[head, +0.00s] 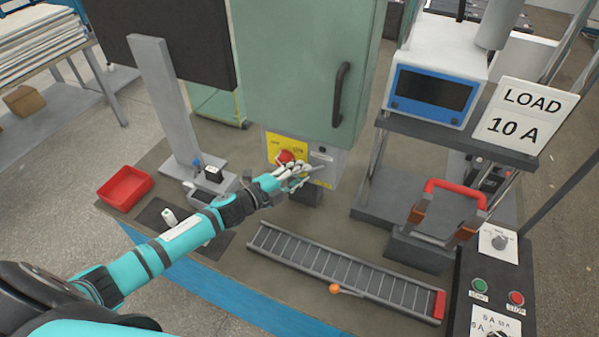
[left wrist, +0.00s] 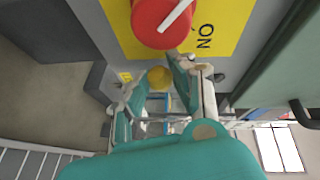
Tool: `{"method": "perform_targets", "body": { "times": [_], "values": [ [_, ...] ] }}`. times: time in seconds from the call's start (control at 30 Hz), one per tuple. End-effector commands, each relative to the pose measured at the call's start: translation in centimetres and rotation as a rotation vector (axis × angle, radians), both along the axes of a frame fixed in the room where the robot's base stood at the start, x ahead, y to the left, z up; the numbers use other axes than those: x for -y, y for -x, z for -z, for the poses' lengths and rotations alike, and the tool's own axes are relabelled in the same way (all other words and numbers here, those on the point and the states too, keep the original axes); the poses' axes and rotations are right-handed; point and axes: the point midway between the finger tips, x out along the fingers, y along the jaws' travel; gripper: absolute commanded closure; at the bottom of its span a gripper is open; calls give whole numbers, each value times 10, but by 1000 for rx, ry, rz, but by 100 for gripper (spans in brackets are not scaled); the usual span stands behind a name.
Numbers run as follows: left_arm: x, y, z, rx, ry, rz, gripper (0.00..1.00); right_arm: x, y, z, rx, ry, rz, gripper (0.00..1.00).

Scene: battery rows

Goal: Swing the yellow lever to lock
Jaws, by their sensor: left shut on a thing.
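My left gripper (head: 294,174) is at the front of a small grey panel under the green cabinet. In the left wrist view a yellow rounded knob (left wrist: 160,76), which looks like the yellow lever's end, sits between the fingers. The gripper is shut on it. The lever's shaft and base are hidden, and I cannot tell its angle. Just above the gripper is a red rotary knob (head: 286,156) with a white mark on a yellow plate (head: 272,144). The red knob is close in the left wrist view (left wrist: 165,18). My right gripper is not in view.
A slatted rail (head: 335,267) with an orange ball lies in front on the bench. A red tray (head: 124,187) is at the left. A fixture with a red handle (head: 455,186) is at the right.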

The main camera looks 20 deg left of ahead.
Motion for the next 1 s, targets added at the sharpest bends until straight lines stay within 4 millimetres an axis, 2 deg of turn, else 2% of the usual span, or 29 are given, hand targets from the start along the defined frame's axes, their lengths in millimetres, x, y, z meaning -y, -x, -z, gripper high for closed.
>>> {"method": "perform_targets", "body": {
  "times": [0.2, 0.23, 0.43, 0.77, 0.87, 1.0],
  "values": [
    [0, 0, -1, 1, 0, 1, 100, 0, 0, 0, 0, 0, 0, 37],
    [0, 0, -1, 1, 0, 1, 76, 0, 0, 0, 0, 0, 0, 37],
    [0, 0, -1, 1, 0, 0, 51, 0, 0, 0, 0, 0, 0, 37],
    [-2, 4, 0, 0, 1, 0, 51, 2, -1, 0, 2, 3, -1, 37],
    [-8, 15, -1, -1, 0, -1, 51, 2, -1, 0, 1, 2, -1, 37],
    [-21, 40, -3, -4, 1, -1, 51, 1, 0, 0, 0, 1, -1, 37]
  ]
}}
